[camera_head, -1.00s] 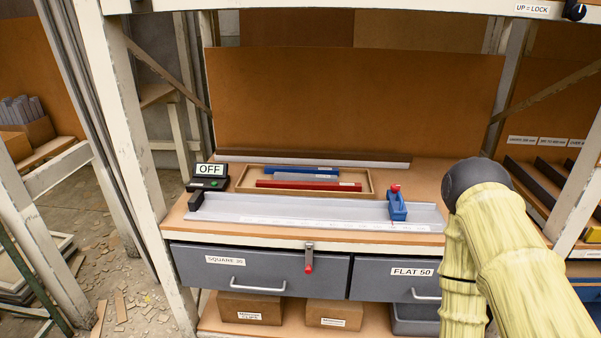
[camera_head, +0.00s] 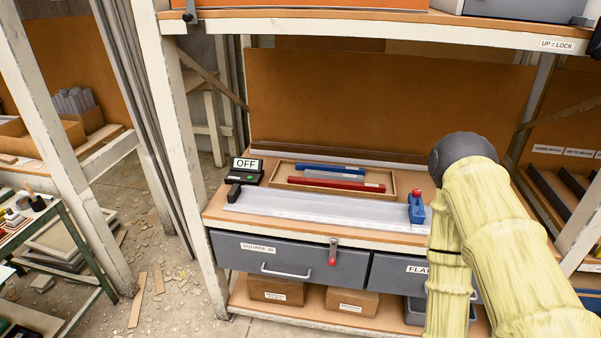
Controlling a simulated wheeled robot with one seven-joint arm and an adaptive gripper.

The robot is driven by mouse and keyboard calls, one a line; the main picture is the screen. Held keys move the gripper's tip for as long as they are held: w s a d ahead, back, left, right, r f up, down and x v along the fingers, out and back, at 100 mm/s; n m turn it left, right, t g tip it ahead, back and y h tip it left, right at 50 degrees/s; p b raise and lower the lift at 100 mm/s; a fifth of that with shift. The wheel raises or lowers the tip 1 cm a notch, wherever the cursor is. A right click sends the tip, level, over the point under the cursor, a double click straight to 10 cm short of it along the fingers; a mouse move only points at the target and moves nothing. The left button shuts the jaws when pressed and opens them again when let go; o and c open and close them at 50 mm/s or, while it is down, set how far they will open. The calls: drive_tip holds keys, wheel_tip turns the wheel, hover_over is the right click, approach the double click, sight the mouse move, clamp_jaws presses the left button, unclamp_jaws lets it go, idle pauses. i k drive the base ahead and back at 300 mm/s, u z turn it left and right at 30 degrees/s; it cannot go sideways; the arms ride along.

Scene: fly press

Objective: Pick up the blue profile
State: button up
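The blue profile (camera_head: 333,168) is a thin straight bar. It lies at the back of a shallow wooden tray (camera_head: 281,182) on the workbench. A grey profile (camera_head: 331,176) and a red profile (camera_head: 337,183) lie in front of it in the same tray. My arm, in a yellow sleeve with a dark round joint, fills the right side of the view. My gripper is not in view.
A long grey metal channel (camera_head: 310,206) with a blue clamp (camera_head: 416,207) lies in front of the tray. A box reading OFF (camera_head: 246,171) stands left of it. Grey drawers (camera_head: 290,262) are below. A shelf edge (camera_head: 400,25) runs above. Debris covers the floor at left.

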sight(299, 165)
drive_tip(key=u, duration=0.25)
drive_tip(key=k, duration=0.35)
drive_tip(key=u, duration=1.2)
drive_tip(key=i, duration=1.6)
drive_tip(key=z, duration=0.6)
